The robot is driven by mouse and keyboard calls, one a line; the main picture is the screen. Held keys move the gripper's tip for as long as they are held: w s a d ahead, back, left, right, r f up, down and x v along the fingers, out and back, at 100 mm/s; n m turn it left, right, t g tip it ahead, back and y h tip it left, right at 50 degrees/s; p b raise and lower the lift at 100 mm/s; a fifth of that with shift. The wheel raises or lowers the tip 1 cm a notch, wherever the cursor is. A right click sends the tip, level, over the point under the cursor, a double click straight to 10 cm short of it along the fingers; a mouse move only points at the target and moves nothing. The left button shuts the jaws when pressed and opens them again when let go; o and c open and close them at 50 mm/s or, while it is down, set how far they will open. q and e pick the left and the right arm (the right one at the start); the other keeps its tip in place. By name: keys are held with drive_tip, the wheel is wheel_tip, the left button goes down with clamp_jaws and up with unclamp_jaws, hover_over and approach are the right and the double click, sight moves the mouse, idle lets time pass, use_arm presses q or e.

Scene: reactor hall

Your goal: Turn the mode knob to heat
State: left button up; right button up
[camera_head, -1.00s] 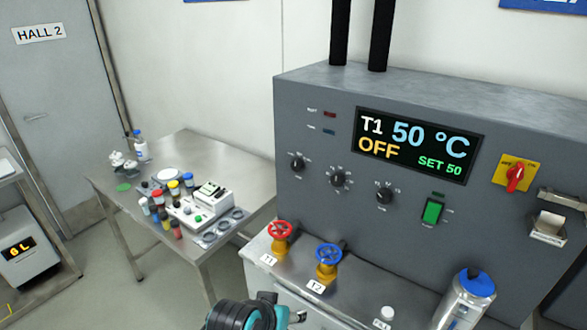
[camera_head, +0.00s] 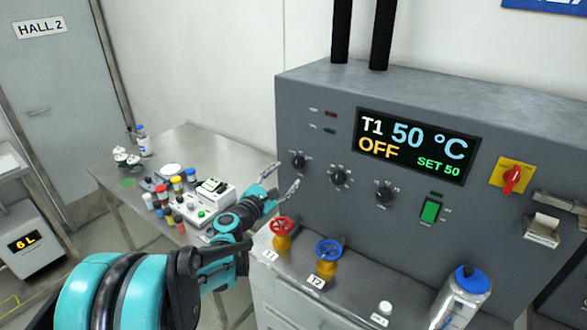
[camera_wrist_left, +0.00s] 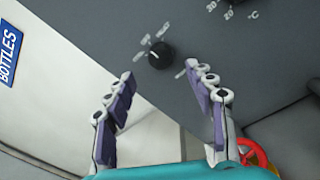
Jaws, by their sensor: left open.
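The leftmost black knob (camera_head: 298,160) on the grey panel (camera_head: 300,215) is probably the mode knob; its labels are too small to read. In the left wrist view this knob (camera_wrist_left: 159,56) has a pale pointer line and small tilted labels around it. The display (camera_head: 416,146) reads T1, 50 °C, OFF, SET 50. My left gripper (camera_head: 286,177) is open and empty, just left of and below the knob in the head view. In the wrist view its two fingers (camera_wrist_left: 158,74) are spread below the knob, apart from it. My right gripper is not in view.
Two more knobs (camera_head: 338,178) sit to the right, then a green switch (camera_head: 431,210) and a red-yellow switch (camera_head: 513,178). Red (camera_head: 281,228) and blue (camera_head: 328,250) valve wheels stand below the panel. A side table (camera_head: 190,145) with bottles is at left.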

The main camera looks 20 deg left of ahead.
sight(297, 165)
use_arm(q)
drive_tip(key=w, duration=0.4)
drive_tip(key=w+d, duration=0.1)
drive_tip(key=w, duration=0.1)
drive_tip(key=shift+b, duration=0.35)
drive_tip(key=c, duration=1.2)
